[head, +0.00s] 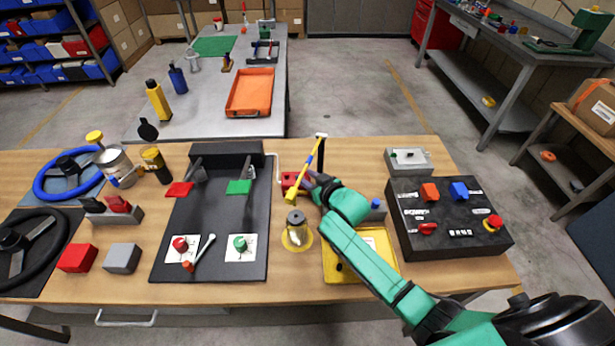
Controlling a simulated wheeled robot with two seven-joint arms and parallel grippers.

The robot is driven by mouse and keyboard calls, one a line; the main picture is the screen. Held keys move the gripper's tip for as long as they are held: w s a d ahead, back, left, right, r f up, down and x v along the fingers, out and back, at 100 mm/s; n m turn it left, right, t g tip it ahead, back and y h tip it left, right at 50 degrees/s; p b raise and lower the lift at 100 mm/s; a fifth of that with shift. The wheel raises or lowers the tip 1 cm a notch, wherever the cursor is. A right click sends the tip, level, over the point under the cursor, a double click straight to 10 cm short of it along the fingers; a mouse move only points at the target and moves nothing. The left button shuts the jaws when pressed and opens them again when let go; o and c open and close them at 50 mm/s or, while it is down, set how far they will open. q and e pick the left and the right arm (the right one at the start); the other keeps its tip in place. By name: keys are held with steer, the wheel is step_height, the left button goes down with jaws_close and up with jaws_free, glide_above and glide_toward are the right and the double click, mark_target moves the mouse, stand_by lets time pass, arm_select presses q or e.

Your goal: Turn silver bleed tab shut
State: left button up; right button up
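My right arm comes in from the lower right, and its gripper (308,184) is beside a small red block (289,179) at the back middle of the wooden table. A thin silver pipe (277,163) bends down beside this block. A yellow and blue stick (305,172) stands tilted at the gripper, and I cannot tell whether it is held. The gripper's fingertips are too small and partly hidden to tell their opening. I cannot make out a silver bleed tab with certainty; the gripper may cover it. My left gripper is not in view.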

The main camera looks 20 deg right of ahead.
jaws_close()
steer(key=shift+f, duration=0.1)
stand_by(1.2)
